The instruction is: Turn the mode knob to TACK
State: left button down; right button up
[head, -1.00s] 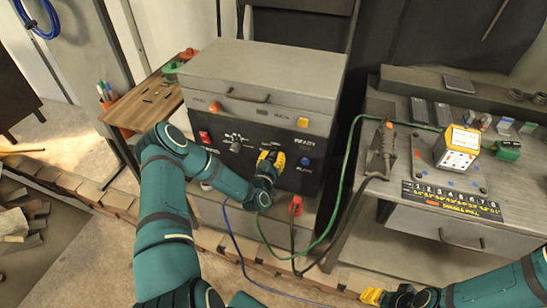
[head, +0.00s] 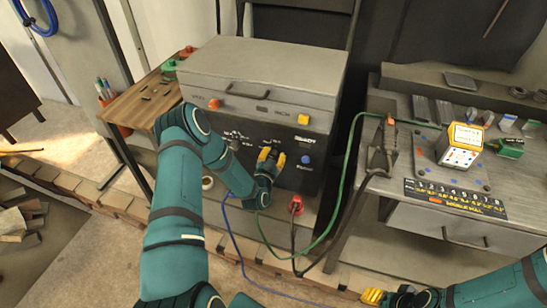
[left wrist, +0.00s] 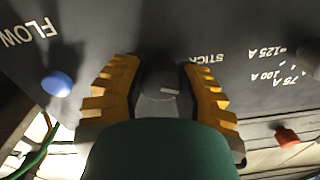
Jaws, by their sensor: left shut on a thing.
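The welder's dark front panel (head: 283,139) faces me in the head view, under a grey lid. My left gripper (head: 270,155) has its yellow fingers at this panel. In the left wrist view my left gripper (left wrist: 160,82) is shut on the round grey mode knob (left wrist: 160,78), one finger on each side. A pale mark shows on the knob's face. The word STICK is printed beside the knob; I cannot read TACK, and the fingers cover part of the panel. My right gripper (head: 373,296) is at the bottom edge, away from the panel; its jaw state is unclear.
A blue button (head: 306,160) sits right of the gripper; it also shows in the left wrist view (left wrist: 57,84). A grey workbench (head: 420,243) with a yellow-white box (head: 462,143) stands at right, a wooden side table (head: 140,110) at left.

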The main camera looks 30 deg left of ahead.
pick_arm(q)
jog(key=shift+w+m+b, duration=0.1)
jog(key=shift+m+b, duration=0.65)
jog(key=shift+m, duration=0.85)
jog(key=shift+r, duration=0.1)
jog(key=c, duration=0.6)
grip_release()
jog(key=v, duration=1.2)
